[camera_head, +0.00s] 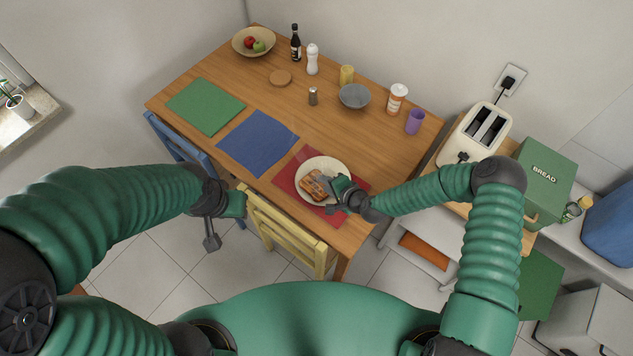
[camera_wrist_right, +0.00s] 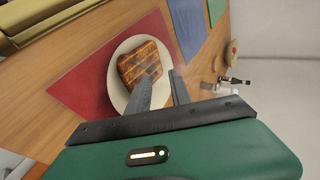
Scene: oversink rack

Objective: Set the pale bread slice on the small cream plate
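A square bread slice (camera_head: 315,186), browned with darker stripes rather than pale, lies on the cream plate (camera_head: 341,165). In the right wrist view the slice (camera_wrist_right: 139,63) lies flat within the plate (camera_wrist_right: 119,108). My right gripper (camera_head: 327,185) is low over the plate's right side. Its fingers (camera_wrist_right: 160,76) are apart with nothing between them; one overlaps the slice's near edge in the picture, and contact cannot be told. My left gripper (camera_head: 211,238) hangs by the table's front edge, away from the plate; its finger gap is not clear. No other bread slice is seen.
The plate stands on a red mat (camera_head: 283,178). Blue (camera_head: 257,142) and green (camera_head: 205,105) mats lie left. A yellow chair (camera_head: 283,232) stands in front. A grey bowl (camera_head: 354,96) and purple cup (camera_head: 414,122) stand behind; a toaster (camera_head: 470,140) and bread box (camera_head: 545,175) are right.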

